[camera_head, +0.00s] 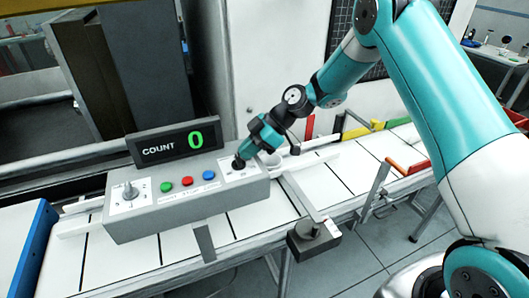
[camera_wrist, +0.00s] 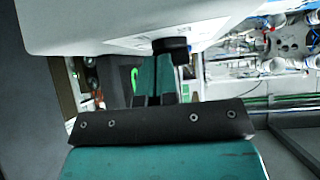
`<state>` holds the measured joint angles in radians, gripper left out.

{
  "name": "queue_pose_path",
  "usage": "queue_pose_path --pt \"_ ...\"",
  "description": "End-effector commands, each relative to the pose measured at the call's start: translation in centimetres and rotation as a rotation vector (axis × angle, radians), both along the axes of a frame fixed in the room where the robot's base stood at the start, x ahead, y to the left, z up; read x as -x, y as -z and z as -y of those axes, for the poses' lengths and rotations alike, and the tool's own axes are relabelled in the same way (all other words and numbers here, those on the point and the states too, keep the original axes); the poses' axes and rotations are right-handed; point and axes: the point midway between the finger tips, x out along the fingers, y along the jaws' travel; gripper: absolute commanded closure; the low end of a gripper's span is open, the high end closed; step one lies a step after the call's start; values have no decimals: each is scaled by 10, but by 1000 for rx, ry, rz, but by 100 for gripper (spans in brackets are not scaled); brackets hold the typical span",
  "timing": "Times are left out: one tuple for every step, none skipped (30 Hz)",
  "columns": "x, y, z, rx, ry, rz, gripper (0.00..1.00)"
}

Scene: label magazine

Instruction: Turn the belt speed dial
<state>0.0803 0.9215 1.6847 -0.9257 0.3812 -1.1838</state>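A grey control box (camera_head: 190,213) stands on the belt. It has a dial with a pale knob on a white plate (camera_head: 129,190) at its left end. A dark knob (camera_head: 238,163) sits on another white plate at its right end. My gripper (camera_head: 243,157) comes down from the upper right, its tips at the dark knob. In the wrist view the teal fingers (camera_wrist: 156,75) lie close together, and the black knob (camera_wrist: 170,46) is at their tips, overlapping one finger. Whether they clamp it is unclear. Both dial labels are too small to read.
Green, red and blue buttons (camera_head: 187,181) sit between the dials. A counter display (camera_head: 174,145) reading 0 stands behind them. A dark block on a bracket (camera_head: 314,238) juts out at the belt's front edge. A blue panel (camera_head: 33,250) stands at left.

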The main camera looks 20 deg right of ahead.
Motion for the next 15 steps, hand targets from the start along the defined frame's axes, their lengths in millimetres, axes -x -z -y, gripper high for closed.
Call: queue_pose_path --pt "1 5 -8 -1 -20 2 100" --pt "0 5 -10 -1 -23 2 100" --pt "0 5 -11 -2 -25 1 100" --pt "0 4 -12 -2 -26 1 100" --pt "0 4 -12 -2 -27 0 100" --pt "0 3 -13 -3 -27 0 100" --pt "0 3 -13 -3 -28 0 100" --pt "0 2 -14 -4 -29 0 100" --pt "0 2 -14 -4 -30 -1 100" --pt "0 1 -15 -4 -30 -1 100" --pt "0 1 -15 -5 -30 -1 100" --pt "0 1 -15 -5 -30 -1 100" --pt "0 0 -15 -6 -29 -2 100" --pt "0 0 -15 -6 -29 -2 100" --pt "0 0 -15 -6 -29 -2 100"
